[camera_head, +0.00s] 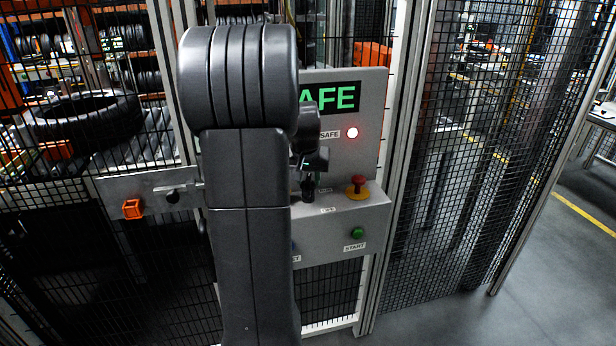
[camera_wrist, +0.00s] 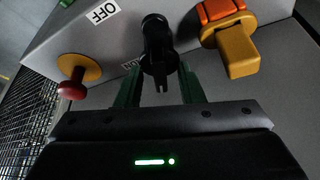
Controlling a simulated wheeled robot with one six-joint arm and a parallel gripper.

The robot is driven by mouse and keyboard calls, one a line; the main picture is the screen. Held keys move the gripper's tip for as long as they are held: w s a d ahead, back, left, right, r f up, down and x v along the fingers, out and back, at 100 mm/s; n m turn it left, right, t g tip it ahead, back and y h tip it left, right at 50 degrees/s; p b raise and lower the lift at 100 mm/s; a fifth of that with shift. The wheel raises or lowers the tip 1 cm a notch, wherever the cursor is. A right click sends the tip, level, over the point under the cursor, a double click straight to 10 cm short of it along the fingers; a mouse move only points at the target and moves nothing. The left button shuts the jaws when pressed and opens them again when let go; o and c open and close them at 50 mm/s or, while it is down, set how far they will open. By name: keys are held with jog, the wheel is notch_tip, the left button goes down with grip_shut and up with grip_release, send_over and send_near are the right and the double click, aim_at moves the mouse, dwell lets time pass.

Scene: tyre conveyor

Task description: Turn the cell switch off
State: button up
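The cell switch is a black knob (camera_wrist: 158,45) on the grey panel. It also shows in the head view (camera_head: 308,188), just below my gripper. A white OFF label (camera_wrist: 103,12) sits to its left in the wrist view; another label behind the left finger is mostly hidden. My gripper (camera_wrist: 160,88) points at the knob, its two green fingers apart, one on each side of the knob's near end. I see no clear grip on it. In the head view my gripper (camera_head: 310,165) is partly hidden by my arm.
A red emergency stop (camera_head: 357,186) and a green START button (camera_head: 358,232) are on the panel. A yellow and orange latch-like part (camera_wrist: 235,45) is close right of the knob in the wrist view. Mesh fencing (camera_head: 440,200) stands right.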

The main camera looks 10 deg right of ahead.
grip_shut()
jog(key=shift+n, duration=0.3)
jog(key=shift+d+n+y+p, duration=0.1)
jog(key=shift+n+y+p, duration=0.25)
jog(key=shift+n, duration=0.25)
jog(key=shift+n+y, duration=0.55)
jog(key=shift+n, duration=0.85)
grip_release()
